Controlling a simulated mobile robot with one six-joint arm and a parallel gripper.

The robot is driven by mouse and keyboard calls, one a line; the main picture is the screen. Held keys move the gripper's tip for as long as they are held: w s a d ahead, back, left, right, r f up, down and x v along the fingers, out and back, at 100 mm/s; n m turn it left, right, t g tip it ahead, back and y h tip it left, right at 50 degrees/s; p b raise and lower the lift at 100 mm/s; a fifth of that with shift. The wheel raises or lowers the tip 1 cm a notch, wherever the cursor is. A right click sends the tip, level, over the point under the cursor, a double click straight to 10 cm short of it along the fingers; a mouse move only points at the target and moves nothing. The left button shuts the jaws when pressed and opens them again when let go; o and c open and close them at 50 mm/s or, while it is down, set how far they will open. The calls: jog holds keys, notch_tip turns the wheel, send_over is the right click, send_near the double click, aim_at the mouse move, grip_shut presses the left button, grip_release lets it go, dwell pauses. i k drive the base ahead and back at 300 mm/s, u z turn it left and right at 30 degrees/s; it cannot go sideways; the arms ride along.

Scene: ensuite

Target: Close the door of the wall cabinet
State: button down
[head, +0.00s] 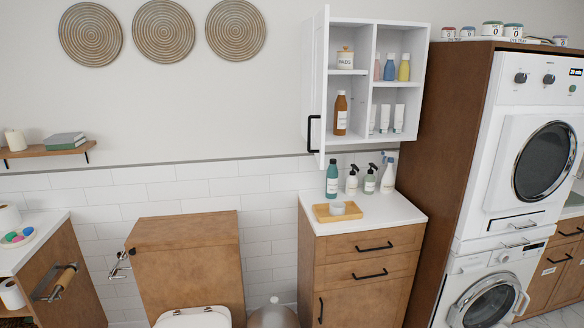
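The white wall cabinet (374,21) hangs on the wall above the counter. Its door (319,62) stands open at the cabinet's left side, swung out toward me and seen almost edge-on. A black bar handle (310,134) is on the door's lower part, on its left-facing side. The open cabinet shows a jar, a brown bottle, several coloured bottles and white tubes on its shelves. None of them visibly sticks out past the front. My gripper is not in view.
Below the cabinet, a white countertop (392,219) on a wooden drawer unit holds several bottles and a wooden tray (326,215). A tall brown panel (440,150) and stacked laundry machines stand right. A toilet (193,317) is lower left.

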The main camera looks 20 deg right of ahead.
aim_at(321, 28)
jog(key=u, duration=1.15)
jog(key=i, duration=1)
jog(key=z, duration=0.1)
